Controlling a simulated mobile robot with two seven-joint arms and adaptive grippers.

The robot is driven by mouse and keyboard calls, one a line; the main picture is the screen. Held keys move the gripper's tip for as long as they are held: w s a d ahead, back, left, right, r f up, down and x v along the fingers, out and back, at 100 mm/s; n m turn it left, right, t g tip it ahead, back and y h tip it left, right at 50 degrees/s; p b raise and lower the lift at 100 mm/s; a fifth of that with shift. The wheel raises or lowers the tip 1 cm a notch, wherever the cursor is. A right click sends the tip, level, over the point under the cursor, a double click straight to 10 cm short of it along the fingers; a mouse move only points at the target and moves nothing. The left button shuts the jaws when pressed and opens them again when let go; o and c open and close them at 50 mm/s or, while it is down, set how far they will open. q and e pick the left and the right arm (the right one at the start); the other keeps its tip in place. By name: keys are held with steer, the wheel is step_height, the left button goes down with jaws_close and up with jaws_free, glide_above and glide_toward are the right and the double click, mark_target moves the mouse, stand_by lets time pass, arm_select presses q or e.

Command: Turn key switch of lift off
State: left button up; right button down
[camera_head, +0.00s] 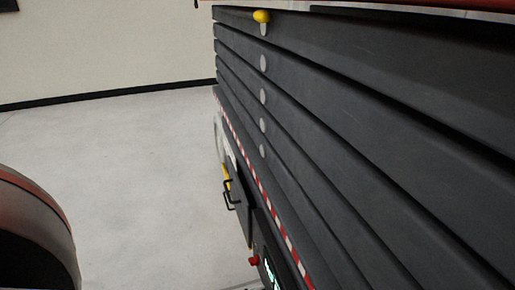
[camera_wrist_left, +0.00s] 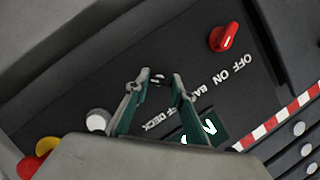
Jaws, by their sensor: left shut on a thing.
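The lift's dark control panel (camera_wrist_left: 185,70) fills much of the left wrist view, with OFF, ON, BASE and DECK lettering. My left gripper (camera_wrist_left: 160,80) reaches over it with its two green fingers, closed around a small key switch (camera_wrist_left: 158,76) by the lettering with DECK. The fingers hide most of the key, so its turn angle cannot be told. In the head view, the lift (camera_head: 340,120) stands at the right with its panel (camera_head: 268,258) low down. My left gripper's fingers do not show there, and my right gripper is in neither view.
A red knob (camera_wrist_left: 223,37) sits beside OFF and ON; it also sticks out in the head view (camera_head: 254,261). A lit green display (camera_wrist_left: 200,130) is near my fingers. A black handle (camera_head: 230,195) protrudes from the lift's side.

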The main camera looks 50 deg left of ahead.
arm_select(q)
steer(key=shift+r, duration=0.1)
steer(key=shift+w+a+n+g+h, duration=0.1)
steer(key=shift+n+g+h, duration=0.6)
steer(key=shift+n, duration=0.75)
steer(key=shift+a+n+g+h, duration=0.1)
steer(key=shift+n+g+h, duration=0.3)
steer(key=shift+n+h, duration=0.85)
steer(key=shift+n, duration=0.4)
steer(key=o, duration=1.1)
steer(key=shift+y, duration=0.25)
